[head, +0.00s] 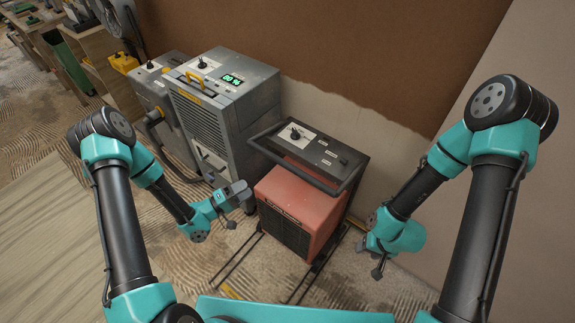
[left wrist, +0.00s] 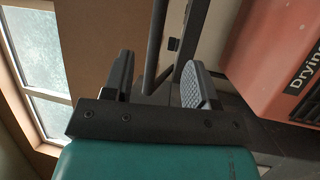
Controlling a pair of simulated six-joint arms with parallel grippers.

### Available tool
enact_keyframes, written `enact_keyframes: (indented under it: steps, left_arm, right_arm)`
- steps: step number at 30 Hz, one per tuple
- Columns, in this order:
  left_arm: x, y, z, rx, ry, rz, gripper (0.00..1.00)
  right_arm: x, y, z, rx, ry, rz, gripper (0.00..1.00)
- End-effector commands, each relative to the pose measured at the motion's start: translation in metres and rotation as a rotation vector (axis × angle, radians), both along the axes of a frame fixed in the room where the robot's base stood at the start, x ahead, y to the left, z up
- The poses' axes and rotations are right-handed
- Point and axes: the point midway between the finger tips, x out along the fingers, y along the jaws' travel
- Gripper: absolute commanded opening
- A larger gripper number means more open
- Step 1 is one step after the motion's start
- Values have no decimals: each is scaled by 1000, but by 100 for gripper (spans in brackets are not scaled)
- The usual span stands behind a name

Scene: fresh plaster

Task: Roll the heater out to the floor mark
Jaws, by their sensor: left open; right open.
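The red heater (head: 283,217) stands on the floor in a dark wheeled-looking frame, with a control panel on top and a dark tubular handle (head: 312,181) around its upper front. My left gripper (head: 242,200) is open just left of the heater, near the handle's left end. In the left wrist view its open fingers (left wrist: 160,86) have the dark handle bar (left wrist: 158,55) showing between them; I cannot tell whether they touch it. My right gripper (head: 367,258) is at the heater's lower right, apart from the handle and open. A yellow strip, possibly the floor mark (head: 230,291), shows partly at the lower front.
A grey dehumidifier (head: 222,107) with a green display stands close at the heater's left, and another grey machine (head: 163,90) is beyond it. The partly plastered wall (head: 365,125) is right behind. Dark rails (head: 240,256) lie on the floor. Patterned floor is open at front left.

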Motion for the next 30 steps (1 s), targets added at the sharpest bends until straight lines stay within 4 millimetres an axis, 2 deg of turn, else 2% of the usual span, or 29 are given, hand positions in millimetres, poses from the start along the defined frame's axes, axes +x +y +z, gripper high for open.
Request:
enact_keyframes:
  steps: [8,14,30]
  left_arm:
    - [1,-1,0,4,0,0,53]
    - [6,-9,2,4,-1,0,53]
    - [45,-66,15,5,-3,-3,53]
  right_arm:
    - [0,0,0,0,0,0,53]
    - [0,0,0,0,0,0,53]
    - [0,0,0,0,0,0,53]
